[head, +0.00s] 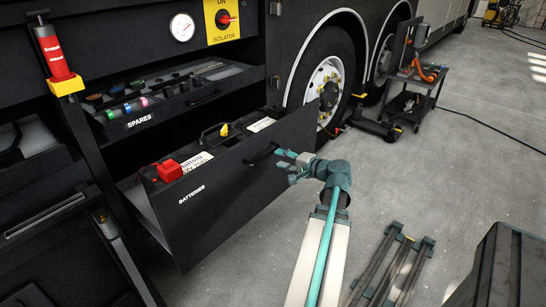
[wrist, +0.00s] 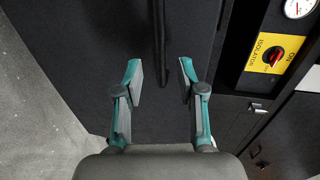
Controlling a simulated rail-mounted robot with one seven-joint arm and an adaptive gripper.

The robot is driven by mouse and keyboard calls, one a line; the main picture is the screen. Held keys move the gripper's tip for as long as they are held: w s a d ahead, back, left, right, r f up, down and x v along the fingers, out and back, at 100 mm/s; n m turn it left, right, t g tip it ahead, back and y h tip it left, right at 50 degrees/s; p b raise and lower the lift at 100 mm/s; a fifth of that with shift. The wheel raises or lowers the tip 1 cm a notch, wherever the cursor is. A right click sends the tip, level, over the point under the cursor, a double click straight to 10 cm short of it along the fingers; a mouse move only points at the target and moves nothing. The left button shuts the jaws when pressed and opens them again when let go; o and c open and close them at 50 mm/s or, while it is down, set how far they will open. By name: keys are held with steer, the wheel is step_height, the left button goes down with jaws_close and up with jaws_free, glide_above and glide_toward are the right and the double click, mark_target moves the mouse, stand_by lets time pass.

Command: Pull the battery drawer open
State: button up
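The black battery drawer (head: 230,175), marked BATTERIES, stands out from the coach bay in the head view, with batteries showing inside. Its dark bar handle (head: 262,153) is on the front face, toward the right end. In the wrist view the drawer front (wrist: 90,50) fills the middle and the handle (wrist: 160,40) runs from the top edge down to between the fingertips. My gripper (head: 283,160) is just in front of the handle. In the wrist view my gripper (wrist: 160,73) is open, one finger each side of the handle's line, with gaps showing. The fingers do not grip it.
A SPARES tray (head: 150,110) juts out above the battery drawer. A wheel (head: 325,85) is to the right, with a tool cart (head: 415,85) beyond. Dark bars (head: 390,265) lie on the floor near a dark case (head: 495,270). Floor before the drawer is clear.

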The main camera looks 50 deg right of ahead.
steer(key=v, duration=0.5)
stand_by(0.4)
